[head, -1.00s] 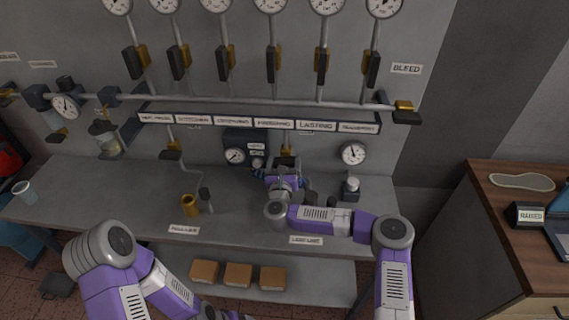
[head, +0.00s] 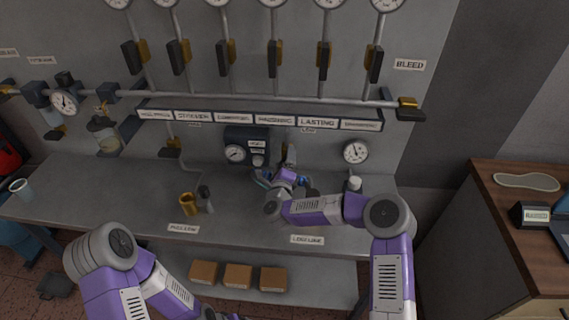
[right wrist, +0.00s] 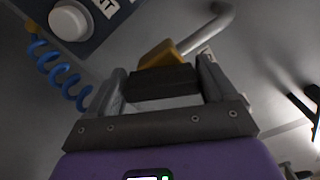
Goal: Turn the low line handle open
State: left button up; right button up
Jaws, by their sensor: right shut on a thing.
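The low line handle is a black bar (right wrist: 160,84) on a gold valve body (right wrist: 160,55) in the right wrist view. My right gripper (right wrist: 163,92) is shut on this bar, with one finger at each end of it. A grey pipe runs up and right from the valve. In the head view my right gripper (head: 289,164) is at the back of the bench, below the LOW label (head: 308,130). It largely hides the handle there, so its exact angle is unclear. My left arm is at the lower left, and its gripper is out of view.
A dark regulator box with a gauge (head: 236,153) stands left of the gripper, and a round gauge (head: 355,152) hangs to the right. A white-capped bottle (head: 354,184) is close to my right forearm.

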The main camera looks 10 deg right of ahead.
jog(key=n+b, duration=0.1)
jog(key=n, duration=0.4)
jog(key=shift+f+b, duration=0.15)
jog(key=shift+b, duration=0.2)
jog(key=shift+n, duration=0.3)
jog(key=o, duration=0.9)
jog(key=shift+c, duration=0.2)
jog(key=v, duration=0.7)
jog(key=shift+s, duration=0.3)
